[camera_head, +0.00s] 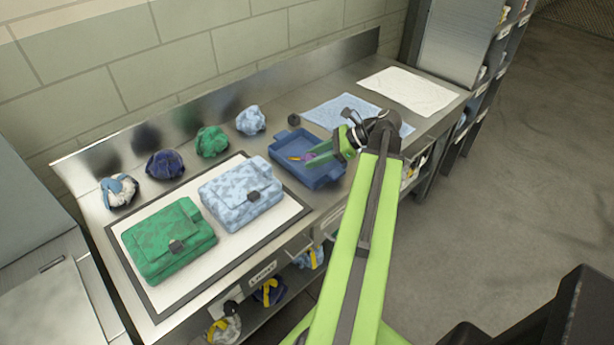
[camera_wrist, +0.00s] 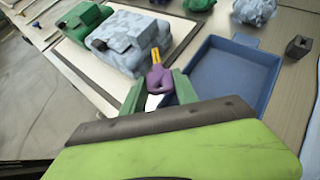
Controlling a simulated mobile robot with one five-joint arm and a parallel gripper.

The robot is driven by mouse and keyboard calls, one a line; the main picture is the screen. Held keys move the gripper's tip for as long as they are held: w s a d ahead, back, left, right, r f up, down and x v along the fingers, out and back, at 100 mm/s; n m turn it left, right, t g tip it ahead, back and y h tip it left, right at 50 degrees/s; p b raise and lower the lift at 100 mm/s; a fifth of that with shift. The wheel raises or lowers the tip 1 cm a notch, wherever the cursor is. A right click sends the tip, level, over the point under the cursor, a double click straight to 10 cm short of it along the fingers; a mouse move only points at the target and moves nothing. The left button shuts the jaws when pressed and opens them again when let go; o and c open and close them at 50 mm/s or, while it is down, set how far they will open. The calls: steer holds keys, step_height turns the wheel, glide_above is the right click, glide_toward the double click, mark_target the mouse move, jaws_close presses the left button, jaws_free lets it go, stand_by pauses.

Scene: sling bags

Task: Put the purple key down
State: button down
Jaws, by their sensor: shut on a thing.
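My gripper (camera_head: 318,155) is shut on the purple key, whose purple head (camera_wrist: 160,80) sits between the green fingers. Its yellow-orange shaft (camera_wrist: 155,56) sticks out past the fingertips. In the head view the purple key (camera_head: 296,158) shows small, in line with the blue tray (camera_head: 318,182). In the wrist view the gripper (camera_wrist: 158,90) is left of the tray's open floor (camera_wrist: 232,75), and the tray looks empty there. The key's height above the tray or table cannot be told.
A green bag (camera_head: 168,240) and a light-blue patterned bag (camera_head: 240,193) lie on a dark-edged white mat (camera_head: 200,268) left of the tray. Several crumpled cloth bundles line the back. A small dark block (camera_head: 294,119) stands behind the tray. A blue cloth (camera_head: 330,113) and a white cloth (camera_head: 408,90) lie farther right.

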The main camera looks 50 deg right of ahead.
steer(key=shift+w+a+f, duration=0.2)
steer(key=shift+w+f, duration=0.15)
steer(key=shift+w, duration=0.25)
steer(key=shift+w+a+f, duration=0.15)
steer(key=shift+w+f, duration=0.2)
steer(key=shift+w, duration=0.2)
steer(key=shift+f+b, duration=2.65)
steer(key=shift+b, duration=0.2)
steer(key=c, duration=0.9)
jaws_free()
steer(key=shift+r, duration=0.1)
steer(key=shift+c, duration=0.2)
steer(key=shift+r, duration=0.1)
steer(key=p, duration=0.1)
steer(key=r, duration=0.1)
steer(key=r+p, duration=0.1)
steer(key=shift+s+d+r+p, duration=0.1)
steer(key=shift+s+d+p, duration=0.2)
steer(key=p+v, duration=0.5)
steer(key=v, duration=0.5)
steer(key=shift+s+d, duration=0.2)
steer(key=shift+s, duration=0.2)
